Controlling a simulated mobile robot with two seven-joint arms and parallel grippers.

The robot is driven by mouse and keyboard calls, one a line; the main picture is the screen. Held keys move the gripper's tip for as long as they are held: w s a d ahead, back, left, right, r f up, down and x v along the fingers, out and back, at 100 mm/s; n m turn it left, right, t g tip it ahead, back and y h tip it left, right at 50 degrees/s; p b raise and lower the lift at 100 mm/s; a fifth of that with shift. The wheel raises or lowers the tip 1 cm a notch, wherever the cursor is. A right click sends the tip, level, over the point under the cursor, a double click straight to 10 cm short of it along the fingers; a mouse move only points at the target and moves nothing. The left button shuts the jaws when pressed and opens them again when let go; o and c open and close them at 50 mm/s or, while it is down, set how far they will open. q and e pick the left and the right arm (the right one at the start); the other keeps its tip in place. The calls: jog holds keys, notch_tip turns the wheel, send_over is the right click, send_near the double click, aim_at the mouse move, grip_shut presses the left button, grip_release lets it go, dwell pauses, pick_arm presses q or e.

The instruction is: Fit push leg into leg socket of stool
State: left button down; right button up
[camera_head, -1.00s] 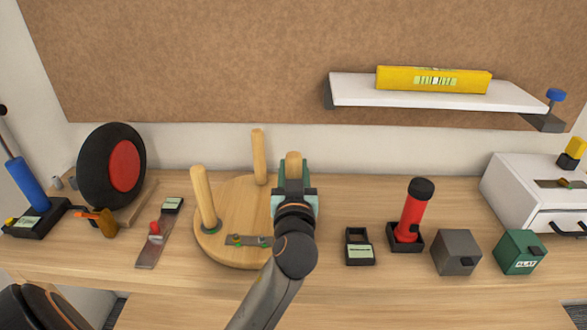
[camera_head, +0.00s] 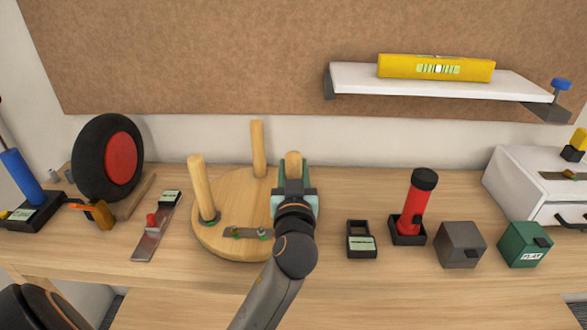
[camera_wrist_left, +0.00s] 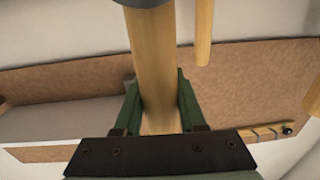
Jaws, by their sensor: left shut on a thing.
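The stool seat (camera_head: 222,185) is a round wooden disc lying on the bench with two wooden legs, (camera_head: 202,185) and (camera_head: 258,148), standing up from it. My left gripper (camera_head: 293,180) is over the right side of the seat, shut on a wooden push leg (camera_head: 293,160) whose top shows above the fingers. In the left wrist view the push leg (camera_wrist_left: 153,60) runs between the green fingers, and a dark grey part shows at its far end. The gripper and arm hide the leg's lower end and the socket in the head view. My right gripper is out of view.
A metal bracket (camera_head: 248,234) lies on the seat's front edge. To the right are a black box (camera_head: 361,240), a red torch (camera_head: 416,200) and grey and green boxes (camera_head: 460,245). A shelf (camera_head: 440,88) hangs above.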

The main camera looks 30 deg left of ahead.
pick_arm(q)
jog(key=shift+f+b, duration=0.6)
jog(key=shift+f, duration=0.1)
jog(key=shift+c, duration=2)
grip_release()
jog(key=shift+r, duration=0.1)
